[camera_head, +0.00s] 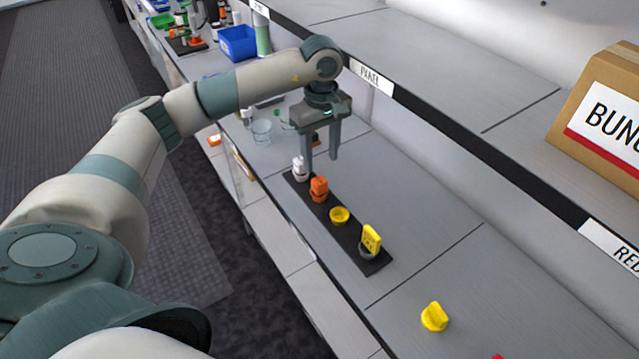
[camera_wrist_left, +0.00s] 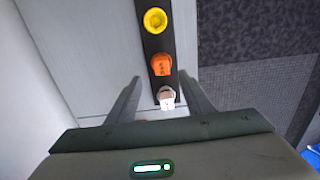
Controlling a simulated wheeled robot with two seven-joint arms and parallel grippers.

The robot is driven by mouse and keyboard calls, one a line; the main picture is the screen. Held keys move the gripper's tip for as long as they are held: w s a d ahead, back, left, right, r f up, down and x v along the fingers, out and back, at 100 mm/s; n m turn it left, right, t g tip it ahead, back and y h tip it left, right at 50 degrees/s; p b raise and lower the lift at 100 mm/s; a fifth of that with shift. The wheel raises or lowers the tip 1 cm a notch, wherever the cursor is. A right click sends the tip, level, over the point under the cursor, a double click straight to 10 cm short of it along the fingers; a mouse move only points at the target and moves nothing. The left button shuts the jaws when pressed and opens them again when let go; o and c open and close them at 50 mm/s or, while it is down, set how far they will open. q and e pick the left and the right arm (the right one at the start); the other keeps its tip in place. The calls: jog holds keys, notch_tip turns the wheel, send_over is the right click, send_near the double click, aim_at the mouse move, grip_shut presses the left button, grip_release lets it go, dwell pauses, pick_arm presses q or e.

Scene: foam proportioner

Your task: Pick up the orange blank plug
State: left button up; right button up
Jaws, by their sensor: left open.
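The orange blank plug (camera_head: 319,187) stands on a black strip (camera_head: 345,236) on the grey bench, between a white plug (camera_head: 299,168) and a yellow round piece (camera_head: 339,215). My left gripper (camera_head: 321,164) is open and points down above the bench, close to the white and orange plugs. In the left wrist view, the orange plug (camera_wrist_left: 162,65) lies just beyond the fingertips, and the white plug (camera_wrist_left: 166,96) shows between the fingers (camera_wrist_left: 164,82). Nothing is held. My right gripper is not in view.
A yellow tag-shaped piece (camera_head: 371,238) stands at the near end of the strip. A yellow knob (camera_head: 434,316) lies on the bench nearby. Clear cups (camera_head: 262,131) and a blue bin (camera_head: 238,43) are farther back. A shelf edge (camera_head: 470,145) runs along the right side.

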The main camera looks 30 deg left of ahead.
aim_at(319, 180)
pick_arm(q)
notch_tip(319, 180, down, 3)
jog(key=shift+f+p, duration=0.1)
jog(key=shift+p, duration=0.5)
jog(key=shift+f, duration=0.25)
jog(key=shift+s+f+p, duration=0.1)
jog(key=shift+f+p, duration=0.45)
jog(key=shift+p, duration=0.15)
notch_tip(319, 180, down, 4)
jog(key=shift+s+a+r+p, duration=0.1)
jog(key=shift+a+r+p, duration=0.1)
jog(key=shift+p, duration=0.85)
jog(key=shift+f, duration=0.25)
jog(key=c, duration=1.1)
